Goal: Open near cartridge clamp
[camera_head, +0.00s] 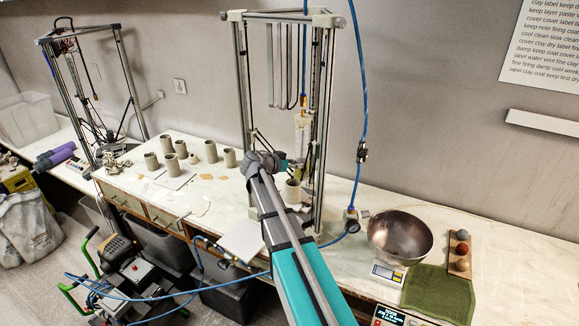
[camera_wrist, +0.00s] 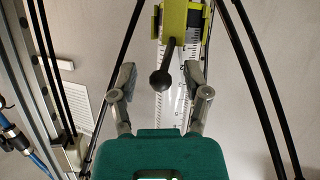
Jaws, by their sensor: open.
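The near clay printer (camera_head: 323,120) is a tall metal frame with a clear graduated cartridge (camera_head: 302,132) hanging inside it. In the wrist view, a yellow-green clamp (camera_wrist: 181,22) sits around the upper part of the cartridge (camera_wrist: 188,72). Its dark lever (camera_wrist: 167,58) points down toward me and ends in a black ball knob (camera_wrist: 161,80). My gripper (camera_wrist: 160,82) is open, with one finger on either side of the knob; I cannot tell whether either touches it. In the head view my gripper (camera_head: 284,165) is at the printer, mostly hidden behind my arm.
Thin black printer rods (camera_wrist: 255,75) slant close around my gripper. Clay cups (camera_head: 211,151) stand left on the bench. A metal bowl (camera_head: 400,236) on a scale, a green towel (camera_head: 440,292) and a blue hose (camera_head: 362,110) are to the right. A second printer (camera_head: 95,95) stands at left.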

